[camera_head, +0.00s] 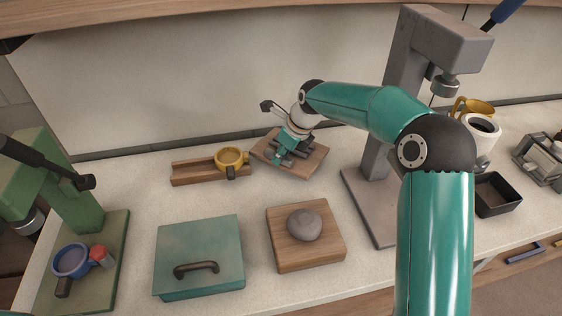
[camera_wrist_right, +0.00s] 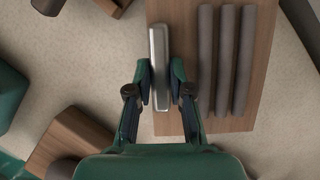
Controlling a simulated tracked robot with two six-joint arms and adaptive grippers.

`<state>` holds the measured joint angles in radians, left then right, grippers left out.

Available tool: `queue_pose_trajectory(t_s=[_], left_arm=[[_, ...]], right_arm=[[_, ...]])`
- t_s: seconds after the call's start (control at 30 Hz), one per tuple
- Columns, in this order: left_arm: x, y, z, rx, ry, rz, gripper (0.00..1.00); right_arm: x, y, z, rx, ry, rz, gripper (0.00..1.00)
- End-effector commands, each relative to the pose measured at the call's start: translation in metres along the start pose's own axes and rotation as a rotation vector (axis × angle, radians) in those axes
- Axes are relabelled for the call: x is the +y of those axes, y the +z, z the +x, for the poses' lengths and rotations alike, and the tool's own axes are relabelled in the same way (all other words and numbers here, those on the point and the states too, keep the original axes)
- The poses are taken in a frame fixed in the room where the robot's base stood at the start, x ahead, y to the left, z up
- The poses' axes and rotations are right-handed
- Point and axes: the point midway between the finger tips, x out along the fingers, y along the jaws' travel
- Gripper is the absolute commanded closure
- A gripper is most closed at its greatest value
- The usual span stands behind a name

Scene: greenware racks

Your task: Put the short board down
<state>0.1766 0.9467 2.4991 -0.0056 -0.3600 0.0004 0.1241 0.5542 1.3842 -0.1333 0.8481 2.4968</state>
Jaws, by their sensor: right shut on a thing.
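The short board (camera_head: 313,164) is a brown wooden board bearing several grey rolls, towards the back middle of the counter. In the wrist view, the board (camera_wrist_right: 172,120) runs under my right gripper, and the rolls (camera_wrist_right: 227,60) lie side by side on its right part. A pale metal bar (camera_wrist_right: 158,40) stands along its left part, like a handle. My right gripper (camera_wrist_right: 161,92) is shut on this bar, one finger on each side. In the head view, my right gripper (camera_head: 284,156) partly hides the board. I cannot tell whether the board touches the counter. My left gripper is out of view.
A wooden block (camera_head: 290,255) with a grey stone (camera_head: 305,225) and a teal lidded box (camera_head: 200,245) are in front. A grey press (camera_head: 400,90) stands to the right.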

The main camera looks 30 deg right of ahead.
Motion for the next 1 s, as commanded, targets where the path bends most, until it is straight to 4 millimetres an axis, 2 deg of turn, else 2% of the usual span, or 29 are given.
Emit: queue_pose_trajectory(t_s=[0.1,0.2,0.53,0.57,0.7,1.0], left_arm=[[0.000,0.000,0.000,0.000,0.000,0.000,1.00],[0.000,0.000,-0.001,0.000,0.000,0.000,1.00],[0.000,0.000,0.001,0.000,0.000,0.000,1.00],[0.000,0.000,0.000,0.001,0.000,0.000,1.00],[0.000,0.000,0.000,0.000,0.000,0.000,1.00],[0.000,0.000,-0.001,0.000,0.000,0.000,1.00]], right_arm=[[0.000,-0.007,0.016,0.002,0.001,0.002,1.00],[0.000,-0.011,0.024,0.000,-0.001,0.002,1.00],[-0.001,-0.012,0.027,-0.001,-0.001,0.001,1.00],[0.000,-0.012,0.026,0.001,0.000,0.002,0.75],[0.000,-0.012,0.026,0.001,0.000,0.002,0.55],[0.000,-0.011,0.025,0.000,0.000,0.002,0.55]])
